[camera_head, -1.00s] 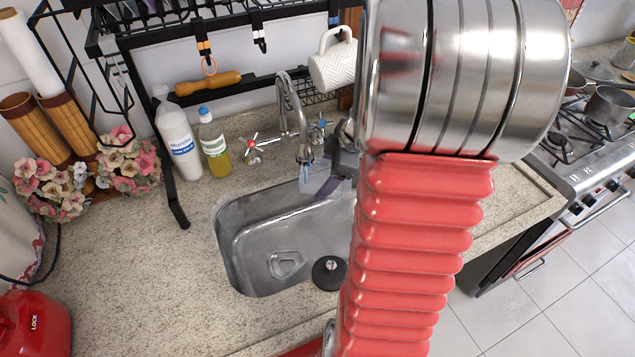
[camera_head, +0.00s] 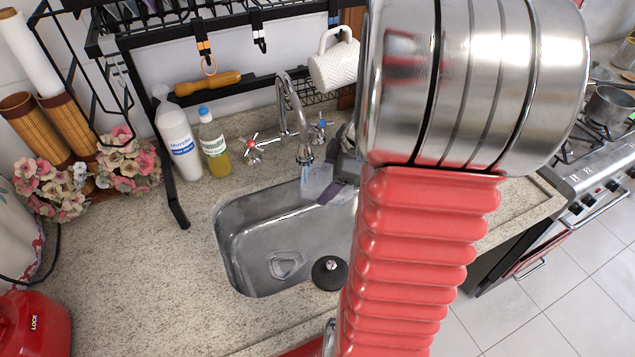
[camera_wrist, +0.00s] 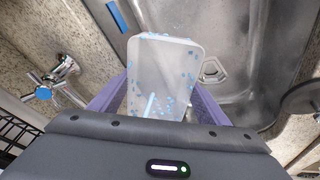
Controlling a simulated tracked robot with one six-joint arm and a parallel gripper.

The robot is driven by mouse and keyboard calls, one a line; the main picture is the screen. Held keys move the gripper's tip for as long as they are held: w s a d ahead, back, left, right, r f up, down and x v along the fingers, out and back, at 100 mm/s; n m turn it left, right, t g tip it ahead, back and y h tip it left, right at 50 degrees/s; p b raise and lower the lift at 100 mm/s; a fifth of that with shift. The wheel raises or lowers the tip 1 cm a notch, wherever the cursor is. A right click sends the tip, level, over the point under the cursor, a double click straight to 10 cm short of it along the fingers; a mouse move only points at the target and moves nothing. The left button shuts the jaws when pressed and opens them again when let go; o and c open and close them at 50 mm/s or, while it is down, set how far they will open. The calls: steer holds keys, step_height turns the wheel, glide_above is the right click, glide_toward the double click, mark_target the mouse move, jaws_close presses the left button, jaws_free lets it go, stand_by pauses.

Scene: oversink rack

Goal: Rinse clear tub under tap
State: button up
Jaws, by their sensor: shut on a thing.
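The clear tub (camera_head: 316,181) is just below the spout of the chrome tap (camera_head: 291,100), over the sink (camera_head: 240,245). In the wrist view the tub (camera_wrist: 163,62) is tilted, with blue droplet-like specks on and in it. My gripper (camera_wrist: 158,95) is shut on the tub, its purple fingers on either side. In the head view my gripper (camera_head: 336,188) is partly hidden behind my red arm. A bit of blue shows at the spout's end. I cannot tell how much water is in the tub.
A black round stopper (camera_head: 329,272) lies at the sink's front edge. A white bottle (camera_head: 178,138) and a yellow-green bottle (camera_head: 214,145) stand left of the tap. The black rack (camera_head: 150,40) spans above, with a white mug (camera_head: 334,62). The counter (camera_head: 130,260) left of the sink is mostly clear.

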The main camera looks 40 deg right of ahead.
steer(key=shift+s+a, duration=0.2)
steer(key=shift+s, duration=0.6)
steer(key=shift+s+a, duration=0.25)
steer(key=shift+s, duration=0.5)
steer(key=shift+s+a, duration=0.2)
steer(key=shift+s, duration=0.6)
steer(key=shift+r, duration=0.1)
steer(key=a+v, duration=0.1)
steer(key=v, duration=0.6)
steer(key=shift+s+a+r, duration=0.2)
steer(key=shift+a+r, duration=0.1)
steer(key=shift+a, duration=0.2)
steer(key=shift+r, duration=0.1)
